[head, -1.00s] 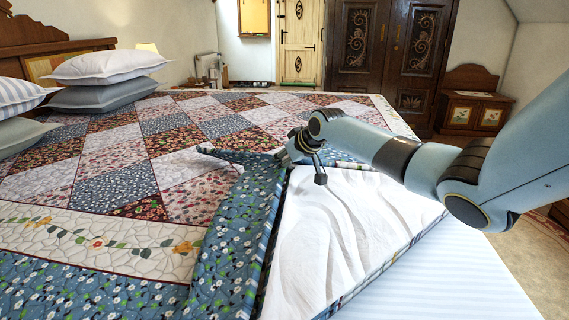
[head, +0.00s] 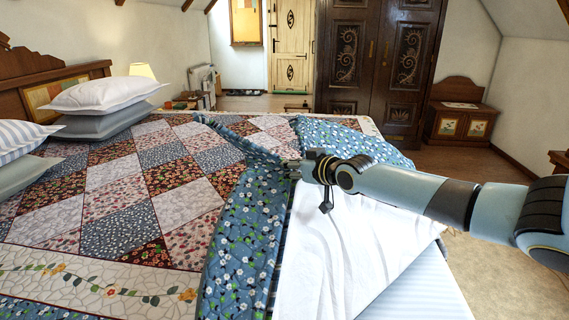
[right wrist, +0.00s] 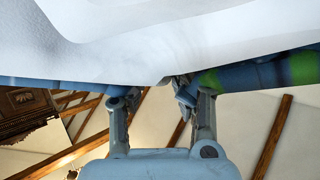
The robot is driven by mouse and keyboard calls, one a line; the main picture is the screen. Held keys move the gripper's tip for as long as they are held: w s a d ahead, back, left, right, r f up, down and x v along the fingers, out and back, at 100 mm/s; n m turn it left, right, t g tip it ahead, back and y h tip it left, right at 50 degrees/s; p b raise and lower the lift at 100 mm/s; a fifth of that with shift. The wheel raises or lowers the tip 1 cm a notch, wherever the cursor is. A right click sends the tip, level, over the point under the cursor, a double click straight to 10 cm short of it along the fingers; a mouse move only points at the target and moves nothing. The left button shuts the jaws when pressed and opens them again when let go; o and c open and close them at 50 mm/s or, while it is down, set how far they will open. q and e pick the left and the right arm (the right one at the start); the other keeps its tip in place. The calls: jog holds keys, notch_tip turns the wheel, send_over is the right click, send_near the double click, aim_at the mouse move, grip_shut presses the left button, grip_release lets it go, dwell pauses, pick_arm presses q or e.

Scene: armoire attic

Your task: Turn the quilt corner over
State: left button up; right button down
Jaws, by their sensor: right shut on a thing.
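The patchwork quilt (head: 130,195) covers the bed, with a blue floral border. Its near right part is folded back, so the white underside (head: 340,255) shows and a blue floral fold (head: 235,240) stands up along the left of it. My right gripper (head: 288,168) is shut on the quilt at the top of this fold, above the bed. In the right wrist view the fingertips (right wrist: 180,90) meet at the quilt's edge, with white cloth (right wrist: 150,40) above them. The exact grip is partly hidden by cloth. My left gripper is not in view.
A striped sheet (head: 425,285) is bare at the near right of the bed. Pillows (head: 105,95) lie at the left by the headboard. A dark armoire (head: 380,65) and a small cabinet (head: 460,122) stand beyond. Floor is clear at right.

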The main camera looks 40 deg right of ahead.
jog(key=s+a+r+t+p, duration=0.1)
jog(key=s+r+t+p, duration=0.5)
jog(key=s+r+p, duration=0.6)
jog(key=shift+s+a+r+h+p, duration=0.3)
jog(key=shift+s+a+r+p, duration=0.1)
jog(key=shift+s, duration=1.9)
jog(key=shift+f, duration=0.1)
jog(key=c, duration=1.1)
grip_release()
jog(key=v, duration=1.2)
jog(key=shift+w+f, duration=0.1)
jog(key=shift+f, duration=0.15)
jog(key=shift+a, duration=0.1)
